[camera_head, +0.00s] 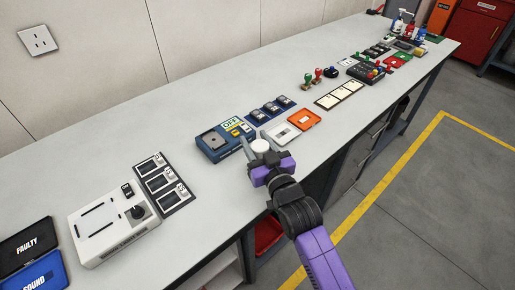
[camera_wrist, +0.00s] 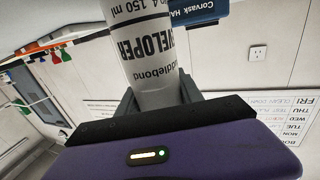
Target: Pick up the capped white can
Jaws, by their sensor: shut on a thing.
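The white can (camera_wrist: 148,55) is in my gripper, between its two dark fingers. Its label shows black lettering, upside down in the wrist view, and its far end runs out of the picture there. In the head view only the round white top of the can (camera_head: 261,146) shows, above my gripper (camera_head: 263,155), which hides the rest. My gripper is shut on the can, beside the blue device at the front of the bench. I cannot tell whether the can still touches the bench.
A blue device (camera_head: 213,141) stands just left of the can. A white tray (camera_head: 282,134) and an orange tray (camera_head: 304,120) lie to the right. A white box with a knob (camera_head: 113,228) stands farther left on the bench (camera_head: 221,203).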

